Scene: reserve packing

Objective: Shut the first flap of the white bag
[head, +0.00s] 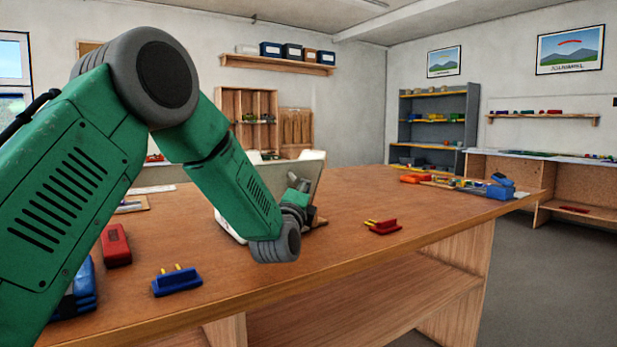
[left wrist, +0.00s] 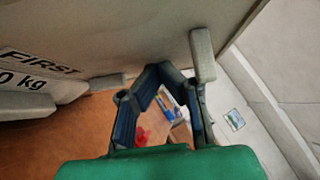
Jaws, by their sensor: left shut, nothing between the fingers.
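The white bag (head: 230,226) stands on the table, largely hidden behind my left arm in the head view. A pale upright panel of it shows behind the gripper. In the left wrist view a broad pale flap (left wrist: 130,35) fills the top, with the printed word FIRST and a kg marking at the left. My left gripper (head: 301,190) is at the bag's near right side, close to this panel. It also shows in the left wrist view (left wrist: 182,68), shut with nothing held, under the flap's lower edge. I cannot tell whether it touches. My right gripper is out of view.
The wooden table (head: 350,240) holds a blue two-pronged piece (head: 177,281), a red one (head: 383,227), a red block (head: 116,245) and a blue bin (head: 500,188) at the far right. The tabletop right of the bag is mostly clear.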

